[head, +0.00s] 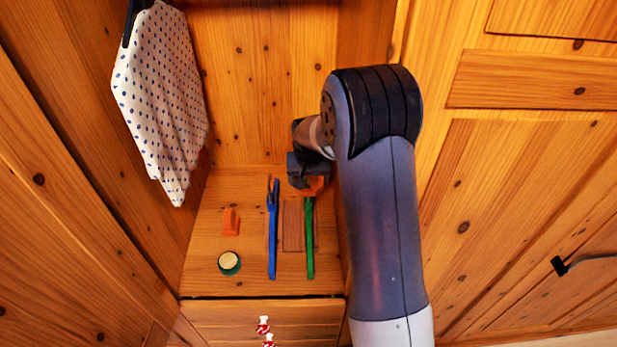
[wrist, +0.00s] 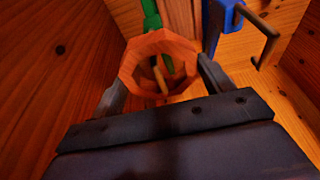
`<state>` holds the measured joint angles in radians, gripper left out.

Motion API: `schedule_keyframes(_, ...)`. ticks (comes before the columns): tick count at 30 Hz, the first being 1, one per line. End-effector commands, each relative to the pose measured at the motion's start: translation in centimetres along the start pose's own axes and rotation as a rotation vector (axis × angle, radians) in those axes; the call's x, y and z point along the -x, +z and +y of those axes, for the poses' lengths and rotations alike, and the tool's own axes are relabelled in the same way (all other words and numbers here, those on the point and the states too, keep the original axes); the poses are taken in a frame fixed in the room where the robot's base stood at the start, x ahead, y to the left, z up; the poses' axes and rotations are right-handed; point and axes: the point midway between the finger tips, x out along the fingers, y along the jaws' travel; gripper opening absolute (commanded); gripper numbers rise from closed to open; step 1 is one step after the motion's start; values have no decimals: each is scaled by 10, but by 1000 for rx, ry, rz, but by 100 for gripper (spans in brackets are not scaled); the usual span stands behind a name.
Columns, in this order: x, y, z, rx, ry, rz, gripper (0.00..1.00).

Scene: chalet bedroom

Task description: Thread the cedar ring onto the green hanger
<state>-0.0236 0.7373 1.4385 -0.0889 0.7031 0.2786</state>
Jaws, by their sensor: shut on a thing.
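The cedar ring (wrist: 160,40), an orange-brown faceted ring, is between the two fingers of my gripper (wrist: 160,68) in the wrist view. My gripper is shut on it. In the head view the ring (head: 316,187) shows as an orange patch below the dark gripper (head: 307,168), at the upper end of the green hanger (head: 309,240). The green hanger also shows just beyond the ring in the wrist view (wrist: 150,14). A thin brownish peg (wrist: 160,76) and some green show through the ring's opening. I cannot tell whether the ring is around the peg or only in line with it.
A blue hanger (head: 272,235) with a bent hook stands left of the green one, with a brown board (head: 292,226) between. An orange wedge (head: 231,222) and a round green-rimmed tin (head: 229,263) are further left. A dotted cloth (head: 162,100) hangs upper left. Wooden walls are close on both sides.

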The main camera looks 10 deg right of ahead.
Motion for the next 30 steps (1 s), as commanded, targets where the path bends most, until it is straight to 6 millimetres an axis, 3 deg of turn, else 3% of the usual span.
schedule_keyframes(10,-3,1,0,0,0,0,54)
schedule_keyframes(11,-3,1,0,0,0,0,76)
schedule_keyframes(20,-3,1,0,0,0,0,100)
schedule_keyframes(30,4,0,0,0,-1,2,100)
